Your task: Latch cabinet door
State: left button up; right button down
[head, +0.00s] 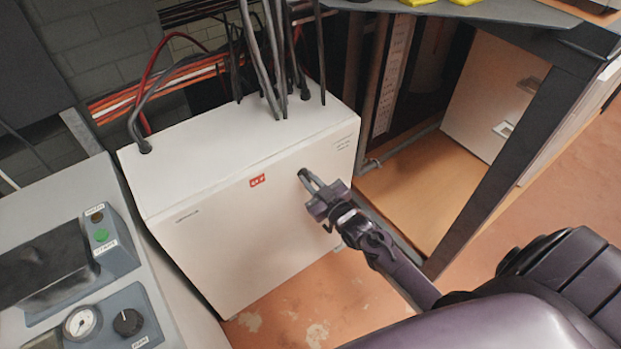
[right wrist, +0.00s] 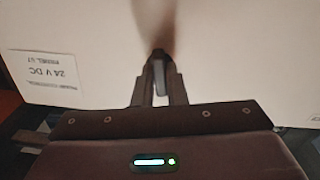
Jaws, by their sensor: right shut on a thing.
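A white box cabinet (head: 250,240) with a small red label stands in the middle of the head view, its front door flush with the box as far as I can see. My right gripper (head: 308,180) is at the upper right of the door front, shut on the dark latch handle (head: 304,173). In the right wrist view the fingers (right wrist: 158,85) close around the dark handle (right wrist: 159,55) against the white door (right wrist: 225,50). The fingers hide part of the handle. My left gripper is not in view.
Cables (head: 270,60) run into the cabinet top. A grey control console (head: 80,270) with a gauge and knob stands at the left. A dark-framed bench (head: 490,150) with an open wooden compartment is at the right. Reddish floor (head: 310,300) is clear below.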

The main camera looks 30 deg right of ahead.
jog(key=shift+m+p, duration=0.3)
jog(key=shift+m, duration=0.9)
jog(key=c, duration=1.5)
grip_release()
jog(key=shift+o, duration=0.2)
jog(key=s+d, duration=0.1)
jog(key=s, duration=0.6)
jog(key=shift+s, duration=0.4)
